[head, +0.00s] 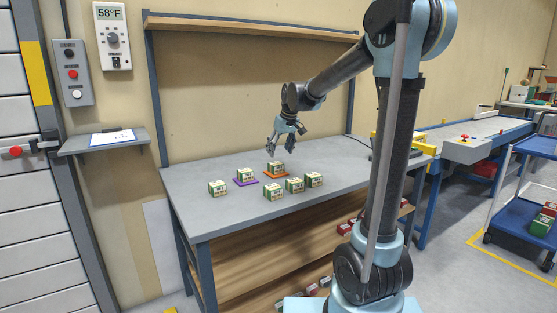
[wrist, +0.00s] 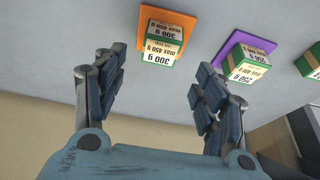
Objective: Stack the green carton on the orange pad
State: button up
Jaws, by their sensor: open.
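A green carton with pale printed labels (head: 276,169) sits on the orange pad (head: 287,174) on the workbench. In the wrist view the same carton (wrist: 163,42) and the orange pad (wrist: 190,24) are at the top centre. My gripper (head: 281,147) is open and empty, above and apart from that carton. In the wrist view the two fingers of my gripper (wrist: 158,68) are spread wide, with the carton just beyond the gap between them. Several look-alike green cartons are on the bench, so I cannot tell which one the task names.
Another green carton (head: 245,175) sits on a purple pad (head: 246,183), left of the orange one. Other cartons stand nearby: one at the left (head: 217,188) and a group (head: 295,185) at the front right. The workbench (head: 205,215) has clear room around them. A shelf (head: 245,25) spans above.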

jog(key=s+d+f+m+h, duration=0.1)
jog(key=s+d+m, duration=0.1)
jog(key=s+d, duration=0.65)
jog(key=s+d+f+m, duration=0.1)
jog(key=s+d+f, duration=0.1)
jog(key=s+d, duration=0.65)
jog(key=s+d+f+m, duration=0.1)
jog(key=s+d+f, duration=0.1)
jog(key=s+f, duration=0.4)
jog(key=s+d+f+m+g+h, duration=0.1)
jog(key=s+f, duration=0.6)
jog(key=s, duration=0.8)
jog(key=shift+d+f+m, duration=0.3)
jog(key=shift+d+m, duration=0.5)
jog(key=shift+d, duration=0.45)
jog(key=shift+w, duration=0.1)
